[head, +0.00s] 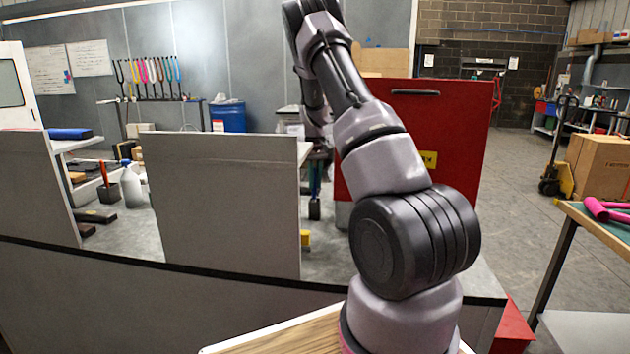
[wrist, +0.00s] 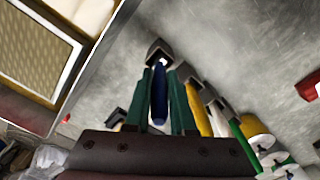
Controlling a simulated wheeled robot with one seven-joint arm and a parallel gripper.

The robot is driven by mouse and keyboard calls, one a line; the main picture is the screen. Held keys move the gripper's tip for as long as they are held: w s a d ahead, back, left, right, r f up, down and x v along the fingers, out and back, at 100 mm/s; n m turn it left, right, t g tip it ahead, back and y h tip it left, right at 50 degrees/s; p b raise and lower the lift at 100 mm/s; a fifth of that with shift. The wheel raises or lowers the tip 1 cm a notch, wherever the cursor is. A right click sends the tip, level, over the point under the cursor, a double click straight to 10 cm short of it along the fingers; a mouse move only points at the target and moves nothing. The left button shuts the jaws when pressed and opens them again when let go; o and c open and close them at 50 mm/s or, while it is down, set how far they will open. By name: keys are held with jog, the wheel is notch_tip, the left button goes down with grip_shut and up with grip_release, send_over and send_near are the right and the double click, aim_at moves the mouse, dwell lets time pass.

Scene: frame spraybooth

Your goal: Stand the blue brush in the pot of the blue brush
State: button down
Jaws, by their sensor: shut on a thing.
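In the wrist view my gripper (wrist: 158,90) has green fingers shut on the blue brush (wrist: 159,98), which points away from the palm. A dark square pot (wrist: 160,52) is at the brush's far end; I cannot tell whether the tip is inside, above or behind it. In the head view my gripper (head: 315,180) hangs past the end of the grey panel, partly hidden by my arm. A dark pot (head: 314,210) shows just below it.
Grey panels (head: 220,200) and a red panel (head: 430,125) flank the bench. A white bottle (head: 131,188) stands left.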

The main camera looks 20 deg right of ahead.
jog(key=shift+f, duration=0.1)
jog(key=c, duration=0.7)
grip_release()
notch_tip(320, 180, up, 11)
jog(key=shift+f, duration=0.1)
